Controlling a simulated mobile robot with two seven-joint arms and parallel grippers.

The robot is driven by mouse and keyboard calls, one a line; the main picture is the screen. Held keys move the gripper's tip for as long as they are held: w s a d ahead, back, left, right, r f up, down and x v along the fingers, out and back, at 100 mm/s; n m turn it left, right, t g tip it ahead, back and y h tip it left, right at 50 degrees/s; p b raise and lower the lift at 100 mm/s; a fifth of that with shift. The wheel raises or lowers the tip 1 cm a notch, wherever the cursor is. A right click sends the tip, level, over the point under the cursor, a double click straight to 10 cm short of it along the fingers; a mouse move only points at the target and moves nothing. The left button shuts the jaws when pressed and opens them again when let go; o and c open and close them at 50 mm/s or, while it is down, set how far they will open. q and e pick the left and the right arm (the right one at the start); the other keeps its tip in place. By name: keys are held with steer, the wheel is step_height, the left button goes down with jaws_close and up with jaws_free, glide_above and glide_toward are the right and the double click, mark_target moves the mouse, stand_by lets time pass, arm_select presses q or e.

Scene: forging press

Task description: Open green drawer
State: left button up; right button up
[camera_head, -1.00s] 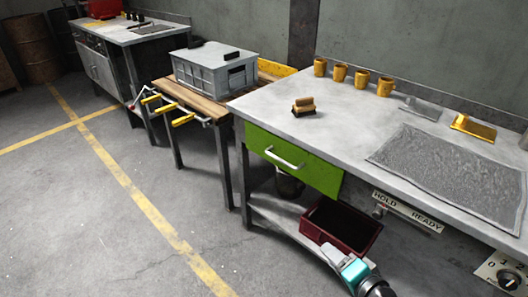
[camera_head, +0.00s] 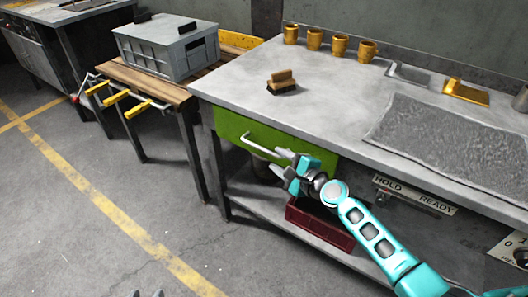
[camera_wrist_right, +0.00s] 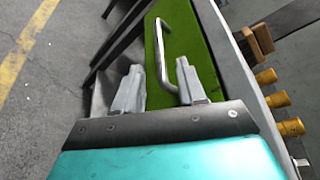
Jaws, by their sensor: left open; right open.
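The green drawer (camera_head: 232,127) sits under the left part of the grey workbench and looks shut. Its pale bar handle (camera_head: 262,146) runs across its front. My right gripper (camera_head: 279,161) is open in front of the drawer, by the right end of the handle. In the right wrist view, the handle (camera_wrist_right: 162,55) lies ahead of the open right gripper (camera_wrist_right: 160,82), its near end close to the right-hand finger; I cannot tell whether they touch. Just the tips of my left gripper (camera_head: 148,294) show at the bottom edge; it is open, away from the drawer.
A dark red bin (camera_head: 318,226) stands on the shelf below, partly behind my right arm. A brush-like block (camera_head: 282,82) and several yellow cups (camera_head: 340,44) stand on the workbench (camera_head: 240,75). A wooden table (camera_head: 150,84) with yellow-handled tools (camera_head: 138,110) stands left. The floor in front is clear.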

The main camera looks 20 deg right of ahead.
mark_target(266, 151)
steer(key=b+x, duration=0.2)
steer(key=x, duration=0.4)
steer(key=shift+f, duration=0.15)
steer(key=shift+w+a, duration=0.15)
steer(key=shift+w, duration=0.5)
jaws_close()
